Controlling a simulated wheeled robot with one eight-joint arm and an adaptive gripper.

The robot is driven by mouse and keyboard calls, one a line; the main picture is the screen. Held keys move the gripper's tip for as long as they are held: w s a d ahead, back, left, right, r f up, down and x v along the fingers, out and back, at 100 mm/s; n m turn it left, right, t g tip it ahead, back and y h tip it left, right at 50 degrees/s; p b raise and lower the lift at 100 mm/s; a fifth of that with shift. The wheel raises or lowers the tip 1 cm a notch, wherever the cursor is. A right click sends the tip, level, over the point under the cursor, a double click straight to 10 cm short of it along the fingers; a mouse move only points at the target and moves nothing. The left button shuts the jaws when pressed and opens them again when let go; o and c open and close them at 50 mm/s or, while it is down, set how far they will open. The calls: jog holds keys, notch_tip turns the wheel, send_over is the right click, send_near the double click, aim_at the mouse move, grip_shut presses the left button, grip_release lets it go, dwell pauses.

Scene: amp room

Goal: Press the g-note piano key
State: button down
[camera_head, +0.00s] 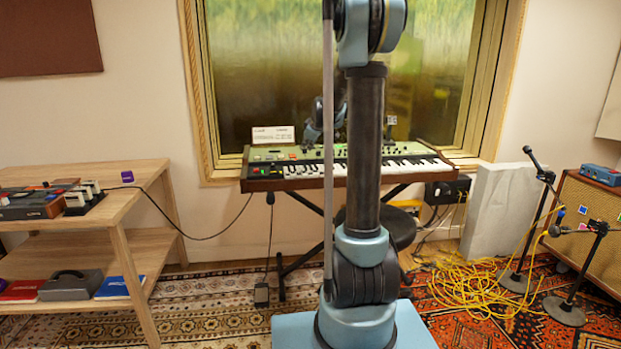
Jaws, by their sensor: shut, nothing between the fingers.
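The keyboard (415,161) stands on a dark crossed stand under the window. It has a green control panel, wooden sides and a row of white and black keys along its front. My upright arm covers part of the middle keys. My gripper (307,147) is small in this view, beside the arm and above the left part of the keyboard. It looks shut and empty. I cannot tell whether it touches a key. The g-note key cannot be singled out at this distance.
A white card (273,134) stands on the keyboard's back left. A wooden shelf unit (95,220) with gear is at left. Yellow cables (475,285), microphone stands (515,278) and an amplifier (590,225) are at right. A black stool (398,228) is under the keyboard.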

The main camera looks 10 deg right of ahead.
aim_at(309, 173)
jog(key=shift+w+d+f+n, duration=0.1)
jog(key=shift+w+f+n, duration=0.15)
jog(key=shift+w, duration=0.55)
jog(key=shift+f, duration=4.35)
jog(key=shift+f, duration=0.1)
jog(key=shift+s+d+f, duration=0.1)
jog(key=shift+f, duration=0.15)
jog(key=shift+f, duration=0.65)
jog(key=shift+r, duration=1.1)
